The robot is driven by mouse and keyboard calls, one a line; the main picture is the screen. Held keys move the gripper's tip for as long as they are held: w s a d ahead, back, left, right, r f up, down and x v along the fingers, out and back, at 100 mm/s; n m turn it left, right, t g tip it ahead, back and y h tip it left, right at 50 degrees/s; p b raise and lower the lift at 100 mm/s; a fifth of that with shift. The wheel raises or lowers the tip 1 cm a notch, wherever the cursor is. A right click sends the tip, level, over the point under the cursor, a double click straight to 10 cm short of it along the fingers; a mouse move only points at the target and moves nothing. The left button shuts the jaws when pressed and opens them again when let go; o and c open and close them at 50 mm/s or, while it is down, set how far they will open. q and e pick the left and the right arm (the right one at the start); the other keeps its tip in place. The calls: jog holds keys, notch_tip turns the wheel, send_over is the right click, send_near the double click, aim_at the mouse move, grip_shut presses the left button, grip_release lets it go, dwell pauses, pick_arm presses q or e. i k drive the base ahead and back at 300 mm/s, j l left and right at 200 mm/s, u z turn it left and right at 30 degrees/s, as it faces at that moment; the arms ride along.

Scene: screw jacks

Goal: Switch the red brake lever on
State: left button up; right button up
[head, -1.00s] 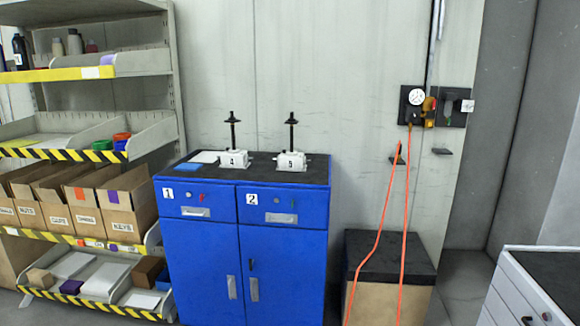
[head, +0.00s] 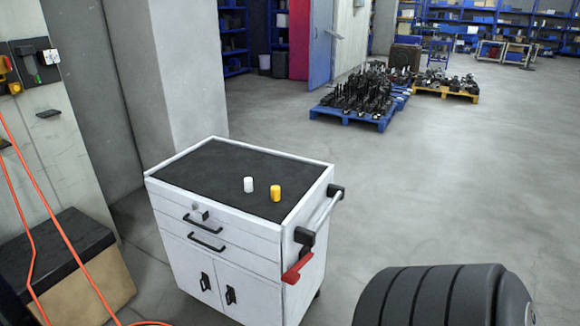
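The red brake lever (head: 297,268) sticks out from the right side of the white tool cart (head: 233,243), low down below the push handle. Its outer end points up and to the right. Neither of my grippers shows in the head view. A dark ribbed part, probably of my own arm, fills the lower right corner, and no fingers are seen on it.
A white cylinder (head: 248,184) and a yellow cylinder (head: 275,193) stand on the cart's black top. The cart's handle (head: 322,217) juts out to the right. Orange hoses (head: 52,222) hang at the left by a black-topped box (head: 60,247). Floor right of the cart is open.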

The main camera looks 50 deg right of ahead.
aim_at(291, 277)
jog(key=z, duration=1.5)
